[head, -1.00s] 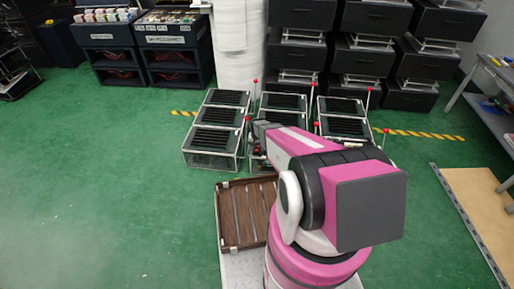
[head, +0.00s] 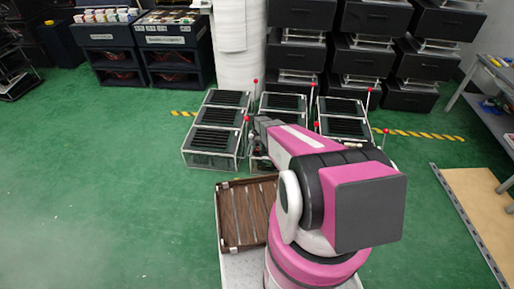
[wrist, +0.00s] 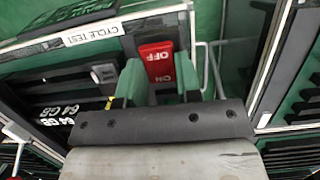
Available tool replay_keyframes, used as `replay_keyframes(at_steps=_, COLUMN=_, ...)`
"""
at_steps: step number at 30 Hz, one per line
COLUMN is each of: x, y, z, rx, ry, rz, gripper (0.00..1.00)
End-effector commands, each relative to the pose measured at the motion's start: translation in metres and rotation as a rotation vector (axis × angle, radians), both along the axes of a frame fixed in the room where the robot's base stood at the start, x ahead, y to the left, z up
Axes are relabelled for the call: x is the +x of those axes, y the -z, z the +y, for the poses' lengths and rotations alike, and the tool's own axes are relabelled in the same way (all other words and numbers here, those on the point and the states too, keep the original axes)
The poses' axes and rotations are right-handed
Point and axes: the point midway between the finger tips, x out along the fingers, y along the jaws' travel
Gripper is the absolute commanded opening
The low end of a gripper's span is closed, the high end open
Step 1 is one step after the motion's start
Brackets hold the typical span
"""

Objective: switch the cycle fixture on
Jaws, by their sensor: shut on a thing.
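In the wrist view, the cycle fixture bears a white "CYCLE TEST" label (wrist: 92,33) along its frame. A red switch piece (wrist: 158,62) marked OFF and ON shows beside the label, between the two fingers of my gripper (wrist: 158,82). The fingers are shut on the fixture's switch; the exact contact is partly hidden by the gripper body. The OFF mark is at its far end and the ON mark nearest my gripper. In the head view, my gripper (head: 263,130) is at the front middle fixture, which my arm largely hides.
Several similar fixtures with red-tipped levers stand around, such as the front left one (head: 212,142) and the back right one (head: 341,107). A brown slatted tray (head: 244,215) lies nearer me. In the wrist view, a neighbouring frame (wrist: 275,60) is close on the right. Green floor is clear to the left.

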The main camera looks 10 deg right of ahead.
Motion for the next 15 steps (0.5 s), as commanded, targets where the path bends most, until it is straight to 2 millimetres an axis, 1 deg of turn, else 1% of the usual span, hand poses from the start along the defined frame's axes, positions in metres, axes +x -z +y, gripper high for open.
replay_keyframes(at_steps=7, x=-0.0004, y=0.0001, z=0.0003, rx=0.002, ry=0.0, rz=0.003, gripper=0.08)
replay_keyframes(at_steps=8, x=-0.0004, y=0.0001, z=0.0003, rx=0.002, ry=0.0, rz=0.003, gripper=0.35)
replay_keyframes(at_steps=9, x=-0.0004, y=0.0001, z=0.0004, rx=0.002, ry=0.0, rz=0.003, gripper=0.48)
replay_keyframes(at_steps=10, x=-0.0004, y=0.0001, z=0.0003, rx=0.002, ry=0.0, rz=0.003, gripper=0.57)
replay_keyframes(at_steps=15, x=-0.0002, y=0.0, z=0.0002, rx=0.001, ry=0.0, rz=0.002, gripper=0.57)
